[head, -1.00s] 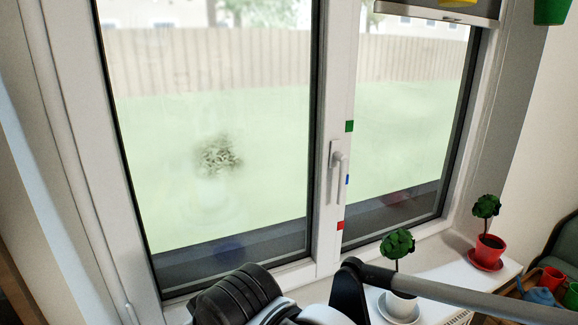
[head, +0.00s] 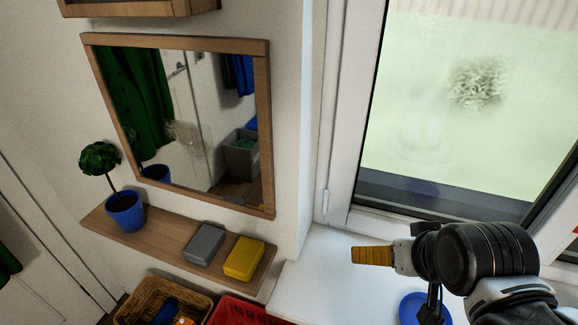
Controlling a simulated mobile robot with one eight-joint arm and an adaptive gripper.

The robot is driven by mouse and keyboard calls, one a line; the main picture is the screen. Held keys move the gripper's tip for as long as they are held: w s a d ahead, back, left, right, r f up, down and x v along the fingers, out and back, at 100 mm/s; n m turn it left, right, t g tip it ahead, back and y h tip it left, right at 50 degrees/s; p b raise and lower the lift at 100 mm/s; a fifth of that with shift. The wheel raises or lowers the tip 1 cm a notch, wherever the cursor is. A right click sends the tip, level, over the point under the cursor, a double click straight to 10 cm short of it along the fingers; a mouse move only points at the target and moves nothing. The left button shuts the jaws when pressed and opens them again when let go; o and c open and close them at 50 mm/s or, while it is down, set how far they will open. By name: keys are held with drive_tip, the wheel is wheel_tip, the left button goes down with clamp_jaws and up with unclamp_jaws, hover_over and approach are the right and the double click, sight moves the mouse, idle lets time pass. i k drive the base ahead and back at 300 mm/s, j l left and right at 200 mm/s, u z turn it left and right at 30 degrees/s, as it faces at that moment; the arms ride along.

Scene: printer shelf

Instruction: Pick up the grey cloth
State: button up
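The grey cloth (head: 204,244) looks like a folded, block-like grey piece. It lies flat on the wooden shelf (head: 170,241) below the mirror, left of a similar yellow piece (head: 243,259) with a small gap between them. My arm comes in from the lower right in the head view. Its end, seemingly my gripper (head: 373,256), shows a ribbed orange-yellow tip pointing left, over the window sill. It is well to the right of the grey cloth and apart from it. I cannot make out two separate fingers, so its opening is unclear.
A blue pot (head: 125,211) with a plant stands on the shelf's left part. The mirror (head: 264,150) hangs above. A wicker basket (head: 130,312) and a red crate (head: 232,314) are below. The white sill (head: 325,282) holds a blue saucer (head: 410,309), partly behind my arm.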

sight(201, 250)
drive_tip(key=u, duration=1.35)
drive_tip(key=i+j+z, duration=0.1)
drive_tip(key=j, duration=0.3)
drive_tip(key=i+j+z, duration=0.1)
drive_tip(key=i+j, duration=0.15)
drive_tip(key=j, duration=0.15)
drive_tip(key=i+j+z, duration=0.1)
drive_tip(key=j, duration=0.3)
drive_tip(key=i+j, duration=0.15)
drive_tip(key=j, duration=0.25)
drive_tip(key=i+z, duration=0.05)
